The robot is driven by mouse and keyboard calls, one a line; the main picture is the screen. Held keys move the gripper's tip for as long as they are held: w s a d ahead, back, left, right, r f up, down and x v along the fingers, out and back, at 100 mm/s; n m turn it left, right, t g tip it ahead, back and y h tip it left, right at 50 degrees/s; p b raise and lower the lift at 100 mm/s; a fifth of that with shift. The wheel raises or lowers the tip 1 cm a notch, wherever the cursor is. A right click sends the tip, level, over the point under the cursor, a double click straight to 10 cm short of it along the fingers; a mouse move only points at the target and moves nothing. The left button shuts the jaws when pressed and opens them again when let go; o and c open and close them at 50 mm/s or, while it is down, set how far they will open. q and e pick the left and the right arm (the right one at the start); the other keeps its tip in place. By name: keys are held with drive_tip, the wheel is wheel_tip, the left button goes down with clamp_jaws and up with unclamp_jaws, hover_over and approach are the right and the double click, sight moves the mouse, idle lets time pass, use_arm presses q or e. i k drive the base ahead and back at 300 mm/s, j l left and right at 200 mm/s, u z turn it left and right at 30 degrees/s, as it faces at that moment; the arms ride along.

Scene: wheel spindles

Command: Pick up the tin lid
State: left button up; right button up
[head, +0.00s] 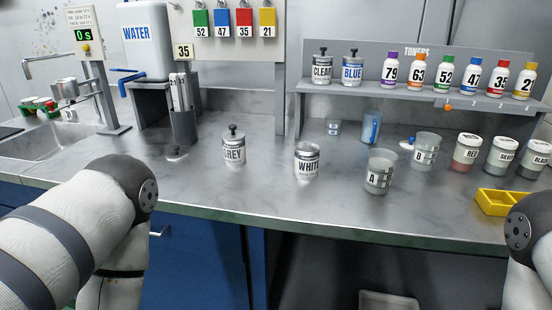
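A small grey disc with a dark knob, which looks like the tin lid (177,154), lies on the steel counter at the left, at the foot of a grey upright holder. The WHITE tin (307,161) stands mid-counter with no knobbed lid on top. The GREY tin (234,148) stands to its left with a knobbed lid on it. Only links of my arms show, at the lower left and lower right. Both grippers are out of view.
The grey holder (184,125) stands right behind the lid. Beakers A (380,172) and B (425,152), RED, SILVER and BLACK jars, and a yellow tray (496,203) fill the right side. A sink (35,145) is at left. The counter's front strip (240,195) is clear.

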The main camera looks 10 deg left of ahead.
sight(177, 154)
drive_tip(key=j+z, duration=0.1)
drive_tip(key=j, duration=0.3)
drive_tip(key=j+z, duration=0.15)
drive_tip(key=j, duration=0.25)
drive_tip(key=k+j+z, duration=0.1)
drive_tip(key=j, duration=0.3)
drive_tip(key=k+j+z, duration=0.15)
drive_tip(key=j, duration=0.25)
drive_tip(key=j+z, duration=0.1)
drive_tip(key=j, duration=0.3)
drive_tip(key=k+j+z, duration=0.15)
drive_tip(key=j, duration=0.2)
drive_tip(key=k+j+z, duration=0.1)
drive_tip(key=j, duration=0.25)
